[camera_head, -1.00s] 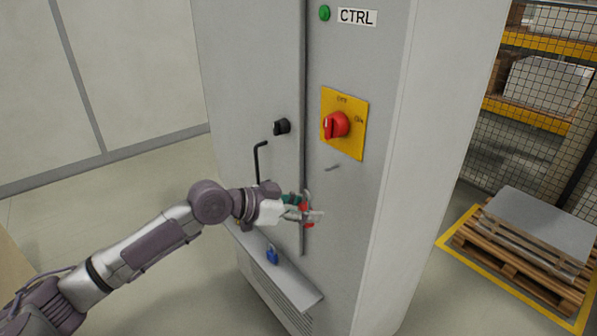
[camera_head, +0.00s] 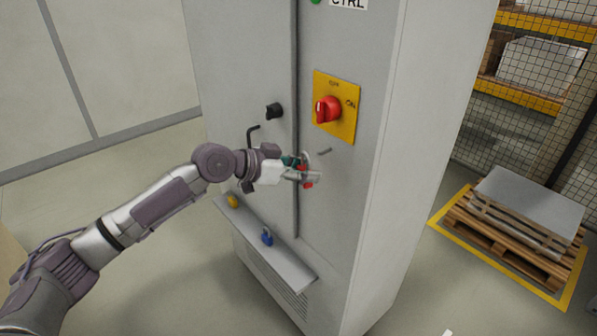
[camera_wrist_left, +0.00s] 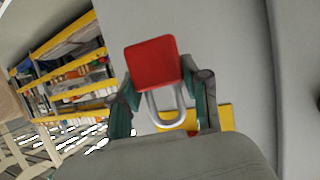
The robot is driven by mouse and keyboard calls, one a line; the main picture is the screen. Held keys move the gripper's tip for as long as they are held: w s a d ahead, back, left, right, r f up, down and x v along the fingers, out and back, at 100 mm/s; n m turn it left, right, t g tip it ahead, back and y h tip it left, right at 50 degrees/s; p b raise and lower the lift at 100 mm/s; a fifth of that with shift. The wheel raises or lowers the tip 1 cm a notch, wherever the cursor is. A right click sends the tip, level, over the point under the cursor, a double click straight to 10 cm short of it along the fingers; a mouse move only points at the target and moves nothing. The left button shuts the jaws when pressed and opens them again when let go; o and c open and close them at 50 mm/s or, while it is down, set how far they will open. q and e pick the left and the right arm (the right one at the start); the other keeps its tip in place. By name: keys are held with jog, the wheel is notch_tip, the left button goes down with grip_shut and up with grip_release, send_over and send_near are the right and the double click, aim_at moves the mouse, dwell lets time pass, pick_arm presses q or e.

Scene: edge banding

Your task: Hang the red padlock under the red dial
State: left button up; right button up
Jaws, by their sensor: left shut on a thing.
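My left gripper (camera_head: 308,177) is shut on the red padlock (camera_wrist_left: 152,64), in front of the grey cabinet door. In the left wrist view the padlock's red body sits between the fingers and its silver shackle shows beyond it. In the head view only small red parts of it show around the fingers. The red dial (camera_head: 327,109) sits on a yellow plate (camera_head: 349,125) above the gripper. A small grey peg (camera_head: 324,151) sticks out of the door below the plate. The gripper is below the peg, and the padlock appears apart from it. My right gripper is out of view.
A ledge (camera_head: 290,268) on the cabinet holds a blue padlock (camera_head: 267,237) and a yellow padlock (camera_head: 232,201). A black knob (camera_head: 274,111) and a black handle (camera_head: 252,134) stick out of the left door. A pallet (camera_head: 515,235) stands on the floor at right.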

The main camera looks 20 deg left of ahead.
aim_at(333, 164)
pick_arm(q)
jog(key=shift+w+d+f+b, duration=0.1)
jog(key=shift+w+d, duration=0.35)
jog(key=shift+w, duration=0.2)
jog(key=shift+w+d+b, duration=0.1)
jog(key=shift+w+d, duration=0.3)
jog(key=shift+w, duration=0.25)
jog(key=shift+w+d+f+b, duration=0.1)
jog(key=shift+w+d, duration=0.35)
jog(key=shift+w, duration=0.2)
jog(key=shift+w+d, duration=0.1)
jog(key=shift+b, duration=0.45)
jog(key=shift+d, duration=0.1)
